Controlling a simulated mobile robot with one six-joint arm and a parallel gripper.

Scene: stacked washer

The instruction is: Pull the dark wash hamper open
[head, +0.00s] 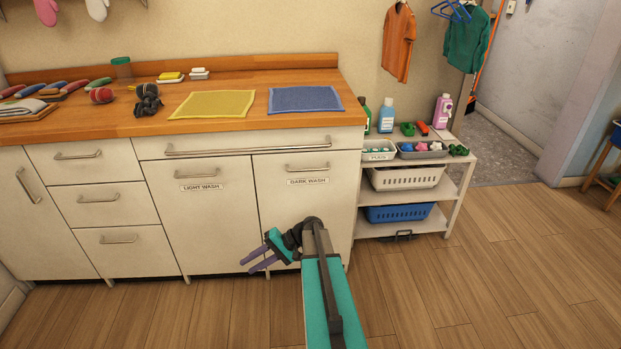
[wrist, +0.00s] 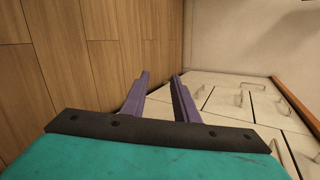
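The dark wash hamper (head: 305,215) is the white front panel labelled DARK WASH at the right end of the counter. It sits flush with its neighbours, so it looks closed. Its metal bar handle (head: 307,168) is near its top edge, above the label. My gripper (head: 252,264) is in front of the lower cabinet fronts, below and left of that handle, and points left. In the wrist view its two purple fingers (wrist: 160,78) stand apart with nothing between them. Cabinet fronts show beyond the right finger; I cannot tell which handle there is the hamper's.
The light wash panel (head: 203,225) is just left. A wide drawer (head: 249,144) with a long handle is above both. A white shelf unit (head: 452,205) with baskets stands to the right. Wooden floor (head: 460,290) is clear in front and to the right.

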